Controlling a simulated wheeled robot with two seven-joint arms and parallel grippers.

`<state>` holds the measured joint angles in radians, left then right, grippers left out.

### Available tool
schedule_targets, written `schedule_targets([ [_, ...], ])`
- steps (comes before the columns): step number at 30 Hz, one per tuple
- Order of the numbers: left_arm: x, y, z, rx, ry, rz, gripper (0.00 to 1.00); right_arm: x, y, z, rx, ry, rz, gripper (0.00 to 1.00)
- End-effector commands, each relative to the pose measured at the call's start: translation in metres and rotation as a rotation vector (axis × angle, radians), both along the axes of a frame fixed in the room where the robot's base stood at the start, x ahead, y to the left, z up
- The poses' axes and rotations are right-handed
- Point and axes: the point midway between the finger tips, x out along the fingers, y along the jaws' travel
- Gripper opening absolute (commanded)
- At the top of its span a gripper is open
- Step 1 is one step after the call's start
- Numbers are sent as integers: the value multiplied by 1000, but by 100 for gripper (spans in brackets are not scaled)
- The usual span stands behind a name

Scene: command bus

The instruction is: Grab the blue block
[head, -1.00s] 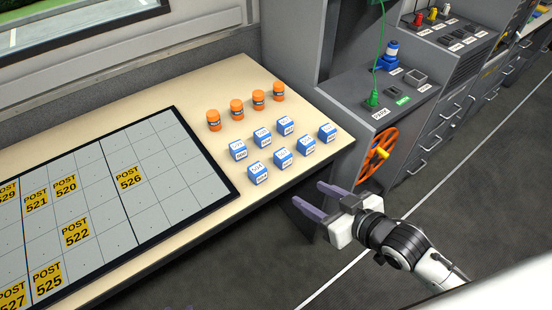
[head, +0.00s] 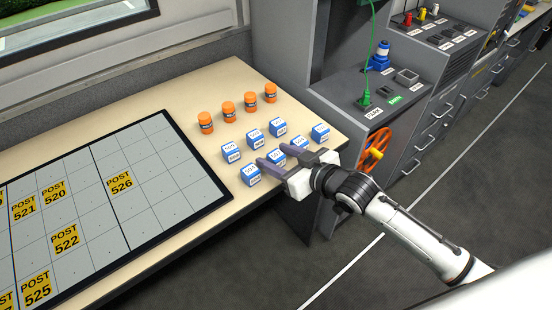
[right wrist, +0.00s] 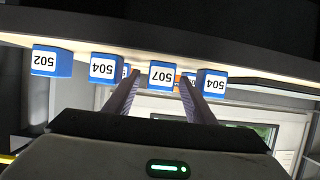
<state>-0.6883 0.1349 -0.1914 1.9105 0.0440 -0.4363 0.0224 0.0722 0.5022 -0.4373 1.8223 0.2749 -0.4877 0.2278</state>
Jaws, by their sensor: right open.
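Several blue blocks with white numbered labels stand in two rows near the table's right end. In the head view, my right gripper (head: 270,157) is open, with its fingers over the front row. One front-row blue block (head: 277,157) is partly hidden by the fingers; another blue block (head: 250,174) sits just beside the nearer finger. In the right wrist view, the blue block labelled 507 (right wrist: 162,75) appears between the open fingers, with a blue block labelled 504 (right wrist: 106,68) to its left. I cannot tell whether a finger touches a block. My left gripper is not in view.
Orange canisters (head: 228,111) stand in a row behind the blocks. A gridded board (head: 150,185) with yellow POST labels covers the table's left part. A grey console (head: 385,88) with an orange handwheel (head: 372,150) stands right of the table (head: 335,142).

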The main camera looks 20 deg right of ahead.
Motion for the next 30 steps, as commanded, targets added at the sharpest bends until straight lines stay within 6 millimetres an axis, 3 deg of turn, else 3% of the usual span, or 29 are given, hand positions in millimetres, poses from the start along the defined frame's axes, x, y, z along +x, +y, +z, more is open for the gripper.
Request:
schedule_targets([
  [9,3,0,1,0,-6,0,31,5,2,-3,0,0,1,48],
  [17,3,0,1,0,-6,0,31,5,2,-3,0,0,0,6],
  [25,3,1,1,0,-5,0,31,5,2,1,0,-2,1,6],
  [30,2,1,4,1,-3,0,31,5,2,27,-1,-5,2,6],
])
